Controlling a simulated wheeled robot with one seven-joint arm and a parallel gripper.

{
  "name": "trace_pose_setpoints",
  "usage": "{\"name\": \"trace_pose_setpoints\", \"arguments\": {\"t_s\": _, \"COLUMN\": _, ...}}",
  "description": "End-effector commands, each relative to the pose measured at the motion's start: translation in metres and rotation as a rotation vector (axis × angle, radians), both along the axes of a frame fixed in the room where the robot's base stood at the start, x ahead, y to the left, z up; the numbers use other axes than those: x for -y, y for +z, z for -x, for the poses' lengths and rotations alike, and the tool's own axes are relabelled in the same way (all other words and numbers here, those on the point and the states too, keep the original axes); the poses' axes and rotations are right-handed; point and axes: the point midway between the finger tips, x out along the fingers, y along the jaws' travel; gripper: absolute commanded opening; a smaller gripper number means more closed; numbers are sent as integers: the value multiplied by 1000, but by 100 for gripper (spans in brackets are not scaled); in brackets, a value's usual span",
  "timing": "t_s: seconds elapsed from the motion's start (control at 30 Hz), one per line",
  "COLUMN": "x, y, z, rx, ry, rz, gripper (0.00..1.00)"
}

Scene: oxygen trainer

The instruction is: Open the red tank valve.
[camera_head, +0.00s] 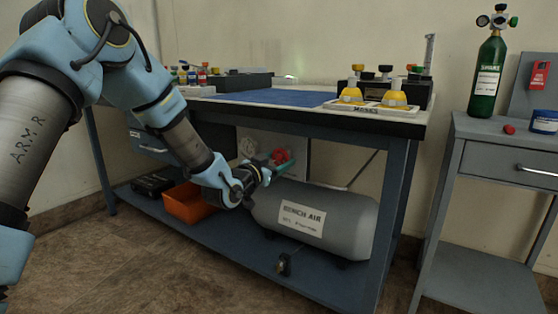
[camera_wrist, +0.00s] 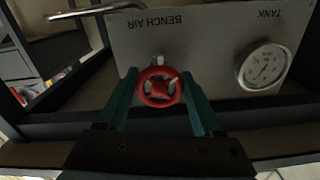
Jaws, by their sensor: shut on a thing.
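The red valve (camera_wrist: 160,87) is a small round handwheel on a grey panel (camera_wrist: 215,35) marked BENCH AIR and TANK, lettering upside down in the wrist view. The valve also shows in the head view (camera_head: 282,155), under the bench beside my gripper (camera_head: 273,163). My gripper (camera_wrist: 159,76) has its two green fingers on either side of the wheel and is shut on it. The grey tank (camera_head: 345,220), labelled BENCH AIR, lies on its side on the lower shelf. The wheel's stem is mostly hidden.
A round gauge (camera_wrist: 262,66) sits beside the valve on the panel. A metal tube (camera_wrist: 95,11) runs near it. An orange bin (camera_head: 188,203) and a black case (camera_head: 155,181) stand on the lower shelf (camera_head: 235,240). The bench top (camera_head: 300,113) is close above my gripper.

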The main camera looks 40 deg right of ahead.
Motion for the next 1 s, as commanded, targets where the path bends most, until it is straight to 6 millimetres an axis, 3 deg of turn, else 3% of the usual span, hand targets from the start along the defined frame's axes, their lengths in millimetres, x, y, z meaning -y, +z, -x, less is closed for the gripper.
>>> {"name": "trace_pose_setpoints", "arguments": {"t_s": 0.7, "x": 0, "y": -1, "z": 2, "rx": -650, "ry": 4, "rz": 166, "gripper": 12}}
{"name": "trace_pose_setpoints", "arguments": {"t_s": 1.0, "x": 0, "y": -1, "z": 4, "rx": -848, "ry": 2, "rz": 218, "gripper": 12}}
